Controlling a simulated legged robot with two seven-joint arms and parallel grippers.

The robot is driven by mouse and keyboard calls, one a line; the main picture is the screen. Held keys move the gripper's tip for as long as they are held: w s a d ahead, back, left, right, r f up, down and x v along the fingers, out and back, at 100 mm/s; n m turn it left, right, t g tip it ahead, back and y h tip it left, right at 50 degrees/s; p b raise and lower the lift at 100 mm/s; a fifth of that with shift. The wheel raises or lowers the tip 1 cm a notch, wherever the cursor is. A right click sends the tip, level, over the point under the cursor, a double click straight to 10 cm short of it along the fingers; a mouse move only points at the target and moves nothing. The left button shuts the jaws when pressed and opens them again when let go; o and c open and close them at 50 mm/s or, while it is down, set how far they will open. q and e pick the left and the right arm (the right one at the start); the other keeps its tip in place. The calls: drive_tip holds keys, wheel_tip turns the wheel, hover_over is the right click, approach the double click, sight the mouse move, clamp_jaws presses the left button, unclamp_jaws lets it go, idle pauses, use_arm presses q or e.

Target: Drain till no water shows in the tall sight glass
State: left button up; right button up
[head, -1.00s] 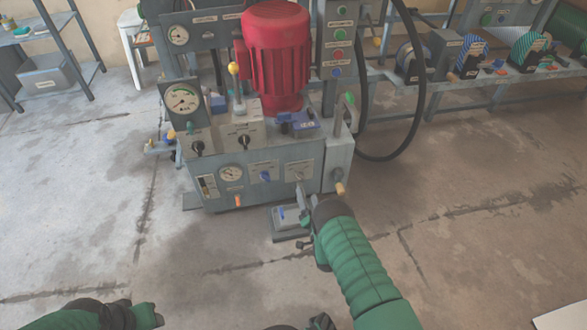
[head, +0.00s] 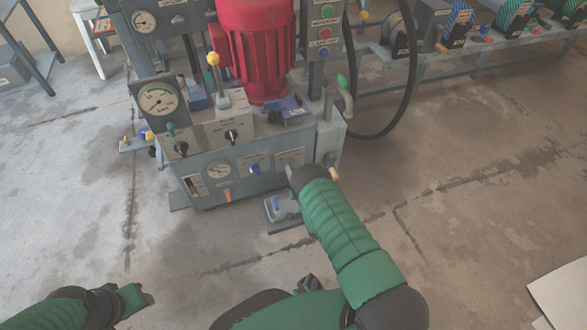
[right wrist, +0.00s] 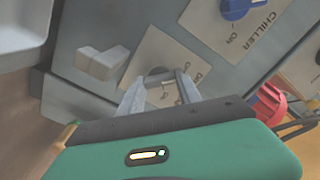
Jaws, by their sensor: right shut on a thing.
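The grey press tank (head: 250,190) stands ahead. A tall narrow sight glass (head: 193,184) shows on the left of its front; its water level is too small to read. A small orange-marked strip (head: 228,195) is beside it, under a round gauge. My right gripper (right wrist: 160,90) is at the right of the tank front, shut on a small knob (right wrist: 160,72) on a pale label plate, whose lettering is partly hidden. In the head view my arm hides these fingers. My left gripper (head: 145,298) is low at the left, away from the tank; its jaws are unclear.
A blue CHILLER knob (right wrist: 236,8) is near my right gripper. A small grey tray-like thing (head: 282,210) with a blue part lies on the floor by the tank. A red motor (head: 257,50) stands on top. A black hose (head: 413,80) loops at the right.

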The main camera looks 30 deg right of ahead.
clamp_jaws()
drive_tip(key=shift+s+d+m, duration=0.1)
drive_tip(key=shift+m, duration=0.2)
drive_tip(key=shift+d+m+p, duration=0.1)
drive_tip(key=shift+m+p, duration=0.75)
drive_tip(key=shift+m, duration=0.35)
drive_tip(key=m+p, duration=0.1)
drive_tip(key=m, duration=0.3)
drive_tip(key=shift+f+m, duration=0.1)
drive_tip(key=shift+m, duration=0.2)
drive_tip(key=m, duration=0.2)
drive_tip(key=shift+f+m, duration=0.1)
drive_tip(key=shift+m, duration=0.3)
drive_tip(key=m, duration=0.2)
drive_tip(key=shift+s+f+m, duration=0.1)
drive_tip(key=shift+m, duration=0.2)
drive_tip(key=m, duration=0.5)
drive_tip(key=shift+f+b, duration=0.1)
drive_tip(key=shift+b, duration=0.25)
drive_tip(key=c, duration=0.7)
unclamp_jaws()
